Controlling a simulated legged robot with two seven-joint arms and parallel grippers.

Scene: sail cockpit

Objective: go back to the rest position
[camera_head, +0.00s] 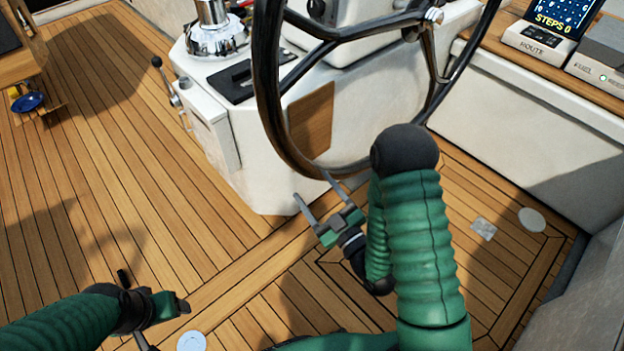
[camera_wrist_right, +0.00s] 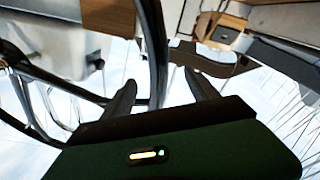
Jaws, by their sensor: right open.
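My right gripper (camera_head: 318,188) is open, with its two grey fingers apart and nothing held. It is just below the lower rim of the dark steering wheel (camera_head: 268,95) in the head view. In the right wrist view the open fingers (camera_wrist_right: 160,84) point up, and the dark wheel rim (camera_wrist_right: 154,40) shows beyond the gap between them. I cannot tell whether a finger touches the rim. My left gripper (camera_head: 165,312) is low at the left, over the deck; its jaws are too unclear to judge, and I see nothing in them.
The white pedestal (camera_head: 265,150) stands behind the wheel, with a lever (camera_head: 168,80) on its left side. A white side bench (camera_head: 540,110) bears a lit screen (camera_head: 560,15) at the right. Wooden deck (camera_head: 110,190) lies open at left.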

